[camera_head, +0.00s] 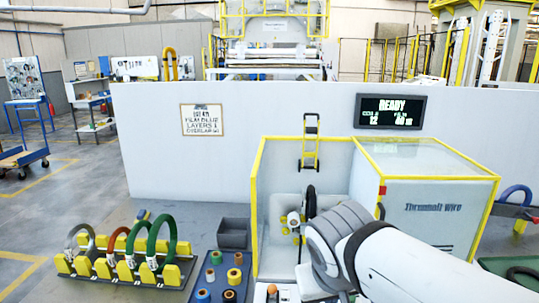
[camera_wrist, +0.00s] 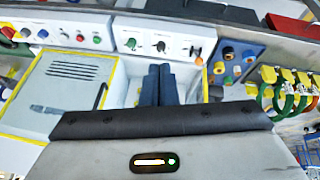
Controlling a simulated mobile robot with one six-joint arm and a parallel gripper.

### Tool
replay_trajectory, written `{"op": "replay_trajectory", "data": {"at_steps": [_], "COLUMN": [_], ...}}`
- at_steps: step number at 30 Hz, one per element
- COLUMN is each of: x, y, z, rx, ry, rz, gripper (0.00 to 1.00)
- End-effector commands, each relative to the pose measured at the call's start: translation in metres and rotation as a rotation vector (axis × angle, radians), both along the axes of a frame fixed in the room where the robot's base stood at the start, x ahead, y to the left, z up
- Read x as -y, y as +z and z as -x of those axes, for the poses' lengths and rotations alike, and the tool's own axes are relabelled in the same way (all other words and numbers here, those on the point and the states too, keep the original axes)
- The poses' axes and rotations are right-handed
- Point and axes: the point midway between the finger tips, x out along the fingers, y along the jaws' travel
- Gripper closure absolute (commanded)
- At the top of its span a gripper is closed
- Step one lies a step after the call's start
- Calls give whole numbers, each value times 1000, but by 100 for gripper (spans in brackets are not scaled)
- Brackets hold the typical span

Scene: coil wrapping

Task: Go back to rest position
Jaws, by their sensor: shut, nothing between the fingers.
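My gripper (camera_wrist: 159,72) shows in the wrist view as two dark blue fingers pressed together, with nothing between them. They point up the picture toward the white control panels (camera_wrist: 155,42). In the head view my arm comes in from the lower right and reaches the front of the yellow-framed wrapping machine (camera_head: 258,215). My gripper itself is hidden there behind the arm. The machine's black ring (camera_head: 309,203) stands upright inside the enclosure, with no coil visible on it. Several coils, one of them a green coil (camera_head: 171,237), stand on the yellow-and-black rack (camera_head: 120,275) at the left.
A grey bin (camera_head: 233,234) and a blue tray (camera_head: 206,283) of film rolls lie between rack and machine. A display (camera_head: 390,111) on the white wall reads READY. A white cabinet (camera_head: 437,211) stands right of the enclosure. A blue coil (camera_head: 515,196) hangs at far right.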

Motion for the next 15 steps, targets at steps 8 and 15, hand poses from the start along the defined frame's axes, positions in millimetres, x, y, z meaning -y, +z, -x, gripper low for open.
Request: {"op": "replay_trajectory", "data": {"at_steps": [8,15], "x": [38,48], "y": [-64,-109], "z": [24,35], "rx": [-172,-211], "ry": [-78,-101], "rz": [-96,-151], "gripper": [100,100]}}
